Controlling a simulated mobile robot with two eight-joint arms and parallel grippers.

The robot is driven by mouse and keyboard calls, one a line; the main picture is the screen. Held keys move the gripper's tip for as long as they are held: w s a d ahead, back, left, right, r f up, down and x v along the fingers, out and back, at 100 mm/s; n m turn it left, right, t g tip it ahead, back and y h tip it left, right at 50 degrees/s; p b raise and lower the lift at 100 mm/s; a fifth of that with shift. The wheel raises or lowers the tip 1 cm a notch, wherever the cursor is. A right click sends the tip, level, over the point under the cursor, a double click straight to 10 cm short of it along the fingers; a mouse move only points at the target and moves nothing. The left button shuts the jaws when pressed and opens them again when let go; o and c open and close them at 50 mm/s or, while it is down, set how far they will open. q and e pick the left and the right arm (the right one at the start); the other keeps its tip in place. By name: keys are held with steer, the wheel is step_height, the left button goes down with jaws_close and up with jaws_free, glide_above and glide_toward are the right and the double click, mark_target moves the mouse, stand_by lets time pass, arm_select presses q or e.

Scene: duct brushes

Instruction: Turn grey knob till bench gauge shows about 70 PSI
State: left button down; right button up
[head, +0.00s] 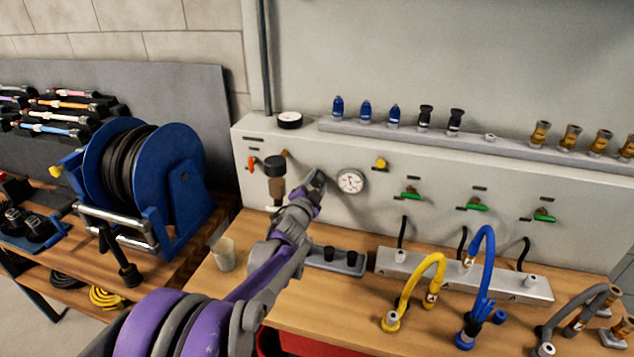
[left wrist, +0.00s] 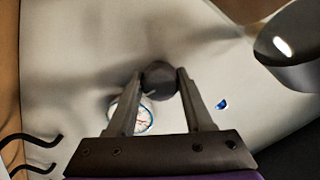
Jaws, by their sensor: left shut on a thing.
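My left gripper (head: 315,182) reaches to the grey bench panel, just left of the gauge. In the left wrist view its two fingers (left wrist: 160,84) are closed on a round dark grey knob (left wrist: 160,77), one finger on each side. In the head view the knob is hidden behind the gripper. The bench gauge (head: 350,181) has a white round dial facing out, and its needle is too small to read. In the left wrist view the gauge (left wrist: 146,121) is partly covered by a finger. My right gripper is not in view.
A dark-capped filter unit (head: 275,166) and an orange-handled valve (head: 252,164) are left of the gripper. A yellow knob (head: 381,163) and green valves (head: 410,194) are to the right.

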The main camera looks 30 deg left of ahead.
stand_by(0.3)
arm_select(q)
steer(key=shift+c, duration=1.5)
jaws_free()
steer(key=shift+s, duration=0.15)
steer(key=b+v, duration=0.1)
steer(key=v, duration=0.9)
steer(key=shift+s, duration=0.3)
steer(key=shift+d, duration=0.15)
